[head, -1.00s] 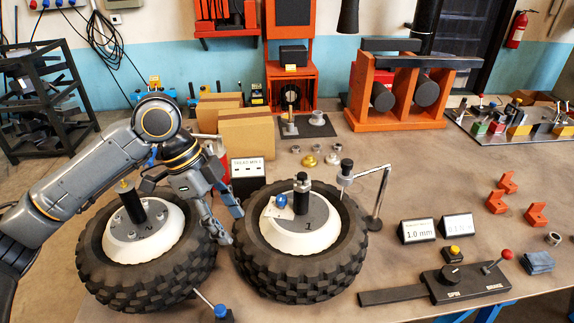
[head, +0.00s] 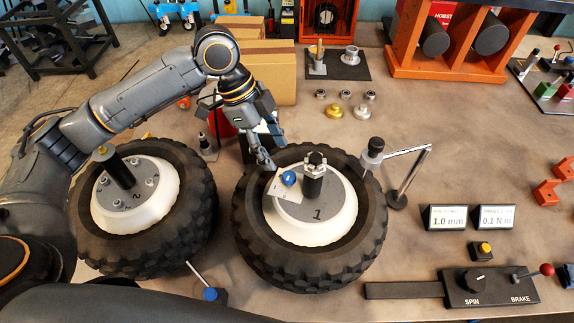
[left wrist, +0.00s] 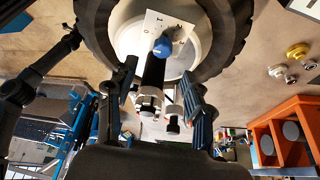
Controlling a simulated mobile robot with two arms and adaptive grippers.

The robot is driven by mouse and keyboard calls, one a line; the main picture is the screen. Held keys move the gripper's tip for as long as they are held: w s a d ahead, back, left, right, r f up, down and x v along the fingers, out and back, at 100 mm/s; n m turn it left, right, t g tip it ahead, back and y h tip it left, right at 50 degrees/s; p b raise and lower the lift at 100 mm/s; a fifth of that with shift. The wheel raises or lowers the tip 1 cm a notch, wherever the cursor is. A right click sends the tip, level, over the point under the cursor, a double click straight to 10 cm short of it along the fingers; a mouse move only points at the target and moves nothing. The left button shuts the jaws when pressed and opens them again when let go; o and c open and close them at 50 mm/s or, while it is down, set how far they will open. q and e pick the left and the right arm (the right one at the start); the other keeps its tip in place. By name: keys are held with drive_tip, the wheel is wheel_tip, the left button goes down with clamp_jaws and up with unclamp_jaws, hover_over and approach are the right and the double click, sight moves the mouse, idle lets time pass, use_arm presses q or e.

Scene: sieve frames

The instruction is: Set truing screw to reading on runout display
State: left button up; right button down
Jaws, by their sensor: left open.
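The truing screw has a blue knob (head: 289,178) on a white marked plate (head: 287,192), on the hub of tyre 1 (head: 255,250). The knob also shows in the left wrist view (left wrist: 162,47), above the black centre post. The runout display (head: 447,218) reads 1.0 mm. My left gripper (head: 262,158) is beside the hub, up and left of the knob. In the left wrist view its open fingers (left wrist: 158,72) point toward the hub with a gap between them; they appear apart from the knob. My right gripper is out of view.
A gauge on a bent stand (head: 373,152) rises at the tyre's right edge. A second display (head: 494,217) reads 0.1 N m. The SPIN/BRAKE box (head: 490,288) is at front right. Tyre 2 (head: 150,265) lies left. Boxes (head: 262,70) stand behind.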

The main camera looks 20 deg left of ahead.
sight(289, 175)
use_arm(q)
drive_tip(key=x, duration=0.4)
drive_tip(key=p+x, duration=0.1)
drive_tip(key=x, duration=0.3)
drive_tip(key=shift+w, duration=0.2)
drive_tip(key=shift+c, duration=0.4)
clamp_jaws()
